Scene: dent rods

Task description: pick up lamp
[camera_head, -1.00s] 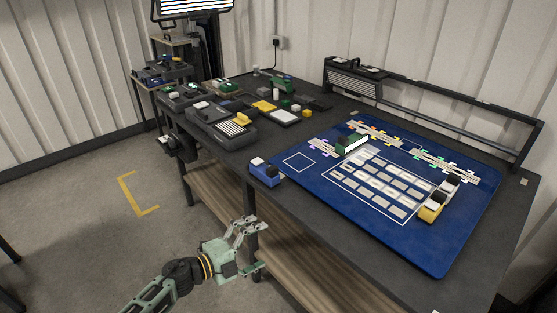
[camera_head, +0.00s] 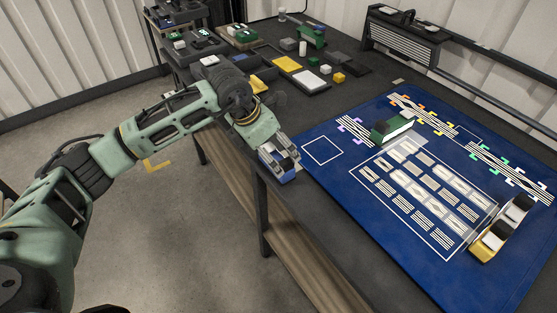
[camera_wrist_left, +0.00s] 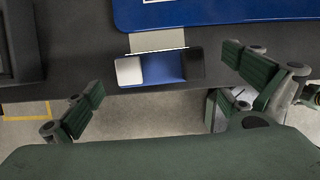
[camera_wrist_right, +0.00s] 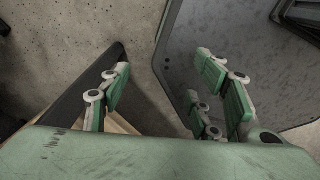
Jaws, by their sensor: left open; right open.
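No object is plainly recognisable as a lamp. A small blue block with a white end and a black end (camera_wrist_left: 162,68) lies at the table's front edge, beside the blue mat's corner. In the head view the blue block (camera_head: 284,177) is partly hidden by my left gripper (camera_head: 279,158). In the left wrist view my left gripper (camera_wrist_left: 168,92) is open, its fingers apart on either side of the block, with nothing between the pads. A dark green block with a white face (camera_head: 392,130) stands on the mat. My right gripper (camera_wrist_right: 165,95) is open and empty, seen only in its wrist view.
The blue mat (camera_head: 335,178) has printed white outlines and several striped pieces. Yellow-and-white blocks (camera_head: 492,242) stand at its right. Several small blocks and trays (camera_head: 310,80) crowd the table's far left. A dark rack (camera_head: 400,38) stands at the back.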

